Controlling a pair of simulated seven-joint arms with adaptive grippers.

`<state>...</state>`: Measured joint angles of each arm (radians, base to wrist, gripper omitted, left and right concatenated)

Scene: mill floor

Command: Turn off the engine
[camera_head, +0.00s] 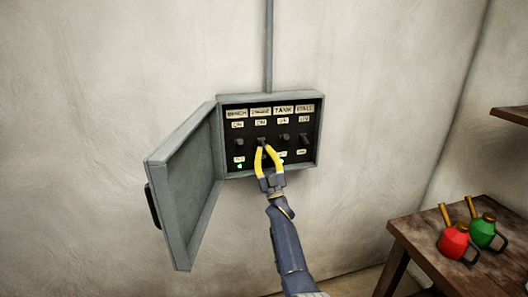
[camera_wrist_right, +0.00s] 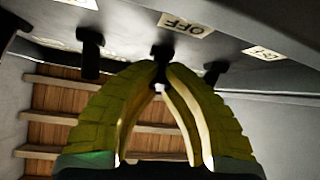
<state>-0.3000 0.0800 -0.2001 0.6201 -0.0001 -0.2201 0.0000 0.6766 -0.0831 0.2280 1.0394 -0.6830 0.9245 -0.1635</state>
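A grey switch box (camera_head: 318,135) hangs on the wall with a black panel of several switches under labels. The second label from the left reads as ENGINE (camera_head: 261,112), with an ON tag (camera_head: 261,122) below it. My right gripper (camera_head: 263,147) is at the engine switch (camera_head: 262,139). In the right wrist view its yellow fingertips (camera_wrist_right: 160,73) close together around the dark switch knob (camera_wrist_right: 161,52). An OFF tag (camera_wrist_right: 187,24) shows beside that knob. The gripper hides the engine switch's lower tag in the head view. My left gripper is out of view.
The box door (camera_head: 185,185) stands open to the left, with a black handle (camera_head: 153,205). Neighbouring switches (camera_head: 285,138) sit close on both sides. A wooden table (camera_head: 425,245) at lower right holds a red can (camera_head: 453,243) and a green can (camera_head: 482,232).

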